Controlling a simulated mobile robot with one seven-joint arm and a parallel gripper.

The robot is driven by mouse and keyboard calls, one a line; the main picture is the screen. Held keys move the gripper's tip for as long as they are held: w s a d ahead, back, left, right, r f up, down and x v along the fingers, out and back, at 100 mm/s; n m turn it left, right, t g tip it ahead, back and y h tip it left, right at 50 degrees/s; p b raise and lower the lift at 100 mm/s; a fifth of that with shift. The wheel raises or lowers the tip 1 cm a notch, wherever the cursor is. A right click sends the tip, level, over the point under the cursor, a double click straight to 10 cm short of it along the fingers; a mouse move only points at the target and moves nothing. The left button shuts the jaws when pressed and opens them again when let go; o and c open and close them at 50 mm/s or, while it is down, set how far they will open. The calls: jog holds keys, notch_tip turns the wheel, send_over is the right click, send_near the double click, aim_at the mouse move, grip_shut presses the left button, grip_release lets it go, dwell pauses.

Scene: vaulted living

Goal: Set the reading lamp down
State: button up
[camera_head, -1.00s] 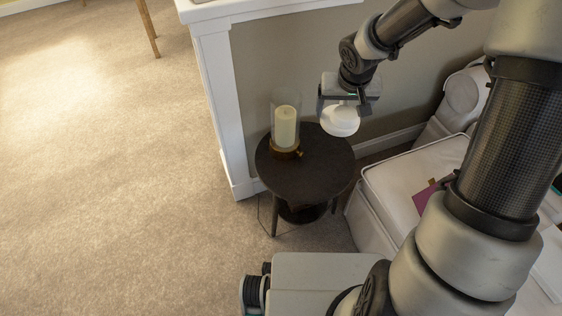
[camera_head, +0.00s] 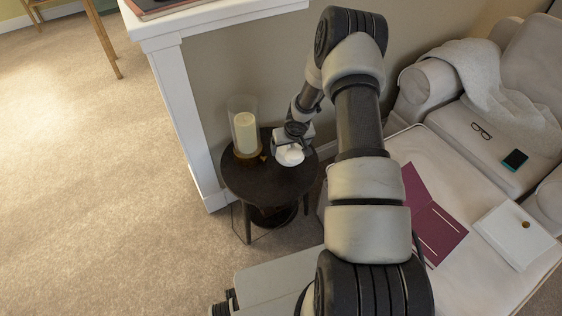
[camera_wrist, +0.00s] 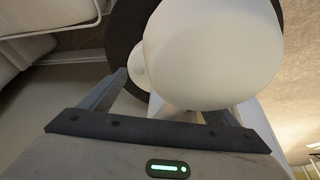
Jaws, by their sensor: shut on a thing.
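The white reading lamp (camera_head: 290,156) is in my gripper (camera_head: 288,145), over the right part of the dark round side table (camera_head: 248,186). In the wrist view the rounded white lamp (camera_wrist: 210,50) fills the upper middle, with my fingers on either side of its narrower part. The dark tabletop shows behind it. I cannot tell whether the lamp's underside touches the tabletop; my gripper and the lamp itself hide it.
A cream candle (camera_head: 246,134) in a glass holder stands on the table, left of the lamp. A white-capped half wall (camera_head: 185,110) rises behind. The front left tabletop is clear.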

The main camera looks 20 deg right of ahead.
jog(key=shift+f+b, duration=2.05)
jog(key=shift+f, duration=1.4)
jog(key=shift+f, duration=0.1)
